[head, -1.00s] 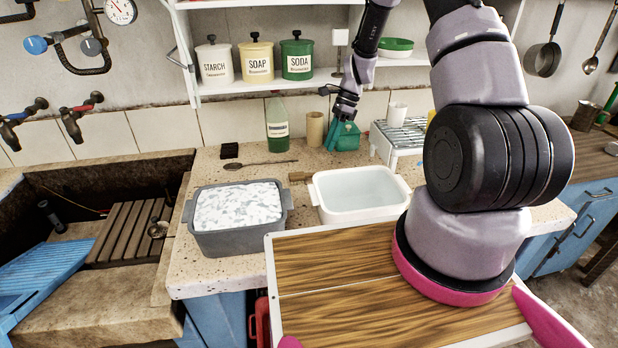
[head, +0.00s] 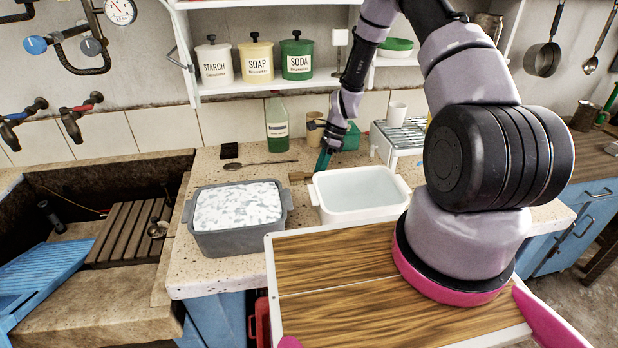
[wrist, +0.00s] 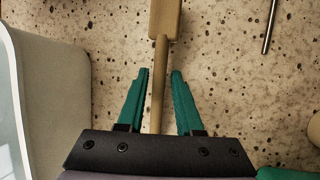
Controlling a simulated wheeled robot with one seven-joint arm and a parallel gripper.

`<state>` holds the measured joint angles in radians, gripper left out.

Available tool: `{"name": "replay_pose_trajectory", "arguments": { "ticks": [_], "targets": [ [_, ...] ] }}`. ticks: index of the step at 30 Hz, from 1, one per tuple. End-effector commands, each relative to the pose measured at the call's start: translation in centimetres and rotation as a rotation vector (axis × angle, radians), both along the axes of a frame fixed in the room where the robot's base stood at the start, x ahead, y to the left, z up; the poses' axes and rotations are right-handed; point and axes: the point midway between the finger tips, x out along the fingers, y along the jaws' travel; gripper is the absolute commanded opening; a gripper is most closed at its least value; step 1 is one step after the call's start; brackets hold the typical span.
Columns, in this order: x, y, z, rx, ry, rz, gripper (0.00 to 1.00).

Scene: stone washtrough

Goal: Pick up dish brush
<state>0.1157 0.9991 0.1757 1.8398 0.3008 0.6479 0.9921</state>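The dish brush lies on the speckled counter. In the head view its brown block (head: 300,176) shows behind the gap between the two basins, and the rest is hidden. In the wrist view its wooden handle (wrist: 157,75) runs up to the wider block (wrist: 166,18) at the top edge. My gripper (head: 323,162) is low over the counter, just behind the white basin. In the wrist view my gripper (wrist: 160,73) is open, its green fingers on either side of the handle with gaps showing.
The white basin (head: 328,213) stands close to the gripper, also at left in the wrist view (wrist: 45,100). A grey basin (head: 250,240) is farther left. A dark spoon (head: 262,163), a green bottle (head: 277,128) and a tan cup (head: 315,130) stand or lie nearby.

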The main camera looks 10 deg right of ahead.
Motion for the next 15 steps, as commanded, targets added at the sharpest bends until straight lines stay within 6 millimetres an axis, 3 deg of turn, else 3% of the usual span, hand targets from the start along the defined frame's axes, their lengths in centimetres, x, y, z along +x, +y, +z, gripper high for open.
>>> {"name": "replay_pose_trajectory", "arguments": {
  "ticks": [3, 6, 15],
  "targets": [
    [0.02, -0.02, 0.03, 0.000, 0.000, 0.000, 0.31],
    [0.02, -0.02, 0.04, 0.000, 0.000, 0.000, 0.00],
    [0.04, -0.03, 0.13, 0.000, -0.001, 0.000, 0.00]
  ]
}}
